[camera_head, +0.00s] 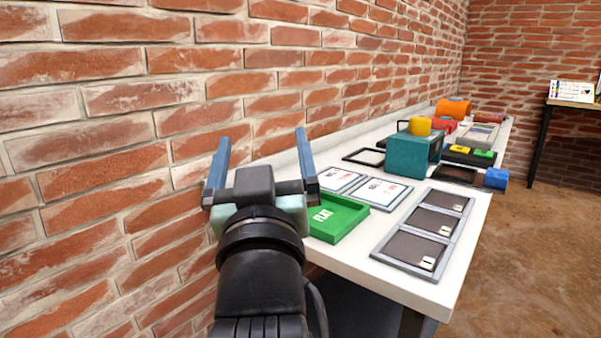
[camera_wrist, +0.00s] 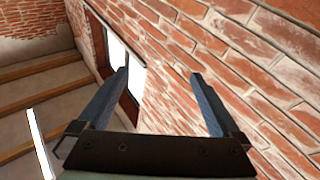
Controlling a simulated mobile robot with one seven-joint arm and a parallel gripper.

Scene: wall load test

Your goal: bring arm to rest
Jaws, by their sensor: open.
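My gripper (camera_head: 262,158) is raised in front of the brick wall (camera_head: 120,150), at the near left end of the white table. Its two blue-grey fingers are spread wide with nothing between them. In the wrist view my gripper (camera_wrist: 158,85) is also open and empty, with the brick wall (camera_wrist: 225,60) behind the fingers. The gripper hides part of the wall and the table's near left corner.
The white table (camera_head: 415,285) runs along the wall. It bears a green tray (camera_head: 345,222), a grey three-part tray (camera_head: 400,262), a teal box (camera_head: 402,155), a blue block (camera_head: 496,179) and an orange cylinder (camera_head: 452,109).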

